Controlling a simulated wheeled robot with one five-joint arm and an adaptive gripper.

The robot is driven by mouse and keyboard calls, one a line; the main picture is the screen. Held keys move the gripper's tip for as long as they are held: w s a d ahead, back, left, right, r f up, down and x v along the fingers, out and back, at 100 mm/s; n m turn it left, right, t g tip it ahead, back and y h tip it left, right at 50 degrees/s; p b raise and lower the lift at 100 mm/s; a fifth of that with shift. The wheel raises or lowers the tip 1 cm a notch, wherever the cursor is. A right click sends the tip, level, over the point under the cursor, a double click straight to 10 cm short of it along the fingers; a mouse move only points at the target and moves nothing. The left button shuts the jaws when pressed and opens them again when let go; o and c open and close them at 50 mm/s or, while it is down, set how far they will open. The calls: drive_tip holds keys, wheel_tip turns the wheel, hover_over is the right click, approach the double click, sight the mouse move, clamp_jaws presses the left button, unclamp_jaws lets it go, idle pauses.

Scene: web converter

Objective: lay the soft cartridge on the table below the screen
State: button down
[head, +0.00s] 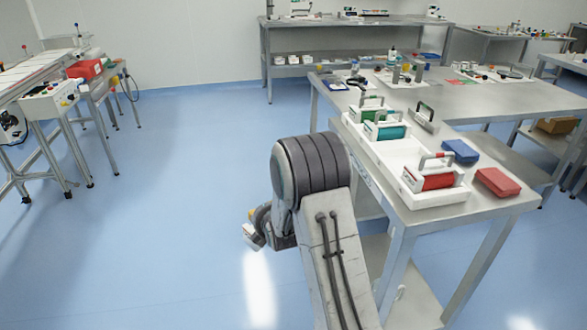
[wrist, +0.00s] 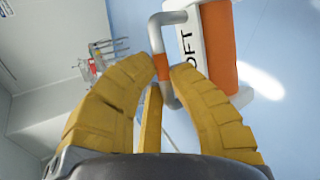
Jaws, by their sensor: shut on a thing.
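In the wrist view my gripper (wrist: 162,68) has its yellow fingers closed on the grey handle of the soft cartridge (wrist: 190,45). The cartridge is white and orange, with the letters "OFT" visible, and hangs over blue floor. In the head view my arm's end is low over the floor, left of the metal table, and mostly hidden behind my own arm. A small white and orange part shows there, too small to tell. I cannot make out a clear screen in either view.
The near metal table (head: 480,212) holds a red cartridge (head: 437,181), teal and green ones, a blue box (head: 460,151) and a red box (head: 497,182). A machine and a small table with a red bin (head: 86,69) stand at left. The floor between is clear.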

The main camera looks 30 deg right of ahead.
sight(246, 234)
drive_tip(key=shift+n+y, duration=0.6)
drive_tip(key=a+f+p, duration=0.1)
drive_tip(key=a, duration=0.1)
drive_tip(key=s+a+f, duration=0.1)
drive_tip(key=a, duration=0.1)
drive_tip(key=s+a+f+p, duration=0.1)
drive_tip(key=a, duration=0.1)
drive_tip(key=shift+s+a+p, duration=0.1)
drive_tip(key=shift+a+p, duration=0.05)
drive_tip(key=shift+p, duration=0.15)
drive_tip(key=shift+n+y, duration=0.4)
drive_tip(key=a+r+p, duration=0.1)
drive_tip(key=p, duration=0.2)
drive_tip(key=s+a+r+p, duration=0.1)
drive_tip(key=p, duration=0.3)
drive_tip(key=s+a+r+p, duration=0.1)
drive_tip(key=p, duration=0.2)
drive_tip(key=shift+s+a+r+p, duration=0.25)
drive_tip(key=shift+a+r+p, duration=0.05)
drive_tip(key=shift+a+r, duration=0.05)
drive_tip(key=shift+a, duration=0.1)
